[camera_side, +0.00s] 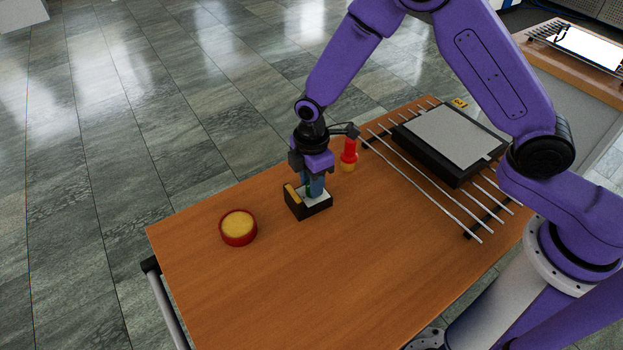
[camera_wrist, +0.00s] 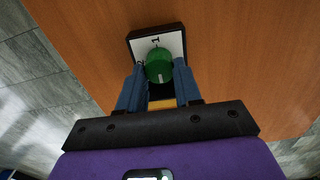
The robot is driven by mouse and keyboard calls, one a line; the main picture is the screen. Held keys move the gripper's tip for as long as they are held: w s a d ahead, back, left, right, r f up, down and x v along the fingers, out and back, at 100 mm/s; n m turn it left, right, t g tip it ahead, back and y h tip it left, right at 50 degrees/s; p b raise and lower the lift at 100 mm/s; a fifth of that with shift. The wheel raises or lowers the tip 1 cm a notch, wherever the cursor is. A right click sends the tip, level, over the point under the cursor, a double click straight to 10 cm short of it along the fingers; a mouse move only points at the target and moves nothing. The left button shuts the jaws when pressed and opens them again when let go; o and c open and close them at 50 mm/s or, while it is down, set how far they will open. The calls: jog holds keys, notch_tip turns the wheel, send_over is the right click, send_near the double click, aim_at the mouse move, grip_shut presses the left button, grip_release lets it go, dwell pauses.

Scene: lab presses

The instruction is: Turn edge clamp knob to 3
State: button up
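The edge clamp unit is a small black box (camera_side: 309,210) with a white dial face, standing on the wooden table. In the wrist view its dial face (camera_wrist: 175,42) carries a figure that looks like 1 at the top and a small mark at the left. The green knob (camera_wrist: 159,64) sits on the dial, with a pale line on its lower part towards my gripper. My gripper (camera_wrist: 159,72) points down over the box, its two blue fingers on either side of the knob and seemingly touching it. The lower dial is hidden.
A round red dish with a yellow top (camera_side: 238,227) stands to the left. A red-and-yellow upright object (camera_side: 348,155) stands close behind my gripper at the right. A black press with a grey plate (camera_side: 449,137) lies over metal rods at the right. The front table is clear.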

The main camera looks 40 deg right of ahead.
jog(key=o, duration=0.3)
jog(key=shift+o, duration=0.2)
jog(key=shift+r, duration=0.1)
notch_tip(320, 180, up, 17)
jog(key=shift+r, duration=0.15)
dwell(0.5)
jog(key=s+d+m, duration=0.1)
jog(key=s+d, duration=0.4)
jog(key=s, duration=0.4)
jog(key=s+d+m, duration=0.2)
jog(key=s+d, duration=0.4)
jog(key=s, duration=0.3)
jog(key=s+d+r+m, duration=0.1)
jog(key=s+d, duration=0.5)
jog(key=s, duration=0.3)
jog(key=shift+s+m, duration=0.15)
jog(key=shift+m, duration=0.15)
